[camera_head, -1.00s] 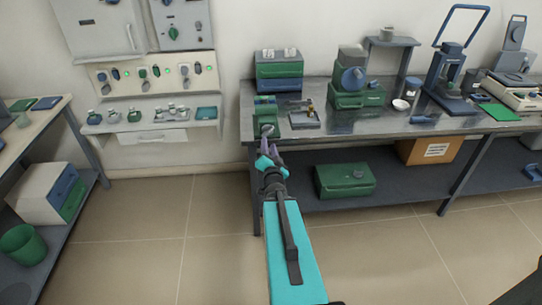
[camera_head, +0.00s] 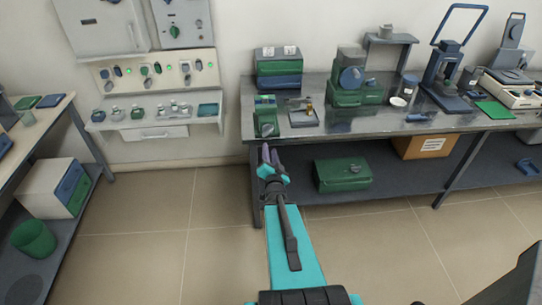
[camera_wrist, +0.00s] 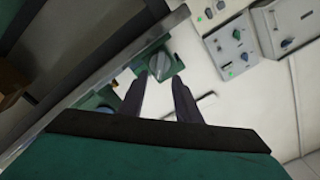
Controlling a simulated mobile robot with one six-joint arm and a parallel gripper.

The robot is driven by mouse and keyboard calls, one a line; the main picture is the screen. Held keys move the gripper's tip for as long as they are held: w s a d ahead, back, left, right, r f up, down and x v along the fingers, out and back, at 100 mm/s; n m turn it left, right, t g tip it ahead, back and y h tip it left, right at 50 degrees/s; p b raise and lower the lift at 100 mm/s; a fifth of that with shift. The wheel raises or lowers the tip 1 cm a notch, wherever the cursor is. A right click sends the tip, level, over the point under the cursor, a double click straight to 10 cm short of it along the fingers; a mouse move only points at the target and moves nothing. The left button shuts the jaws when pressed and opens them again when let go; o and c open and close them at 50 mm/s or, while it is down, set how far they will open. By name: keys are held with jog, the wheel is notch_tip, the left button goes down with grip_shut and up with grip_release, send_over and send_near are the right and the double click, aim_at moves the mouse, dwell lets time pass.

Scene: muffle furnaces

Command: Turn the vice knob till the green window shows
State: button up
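The green vice (camera_head: 266,116) stands at the front left corner of the metal bench. Its round grey knob (camera_wrist: 160,64) faces me and shows in the wrist view, just beyond my fingertips. The knob's pointer lies roughly up and down in that view. I cannot make out a green window. My gripper (camera_head: 268,152) is below and in front of the vice in the head view, apart from it. In the wrist view its two dark fingers (camera_wrist: 158,88) stand apart with nothing between them.
The bench (camera_head: 385,125) has a front edge close to my gripper. A small tray (camera_head: 303,118) stands right of the vice, with stacked boxes (camera_head: 279,68) behind. A green case (camera_head: 343,174) is on the lower shelf.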

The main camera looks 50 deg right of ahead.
jog(key=shift+p+v, duration=1.95)
jog(key=shift+p, duration=0.45)
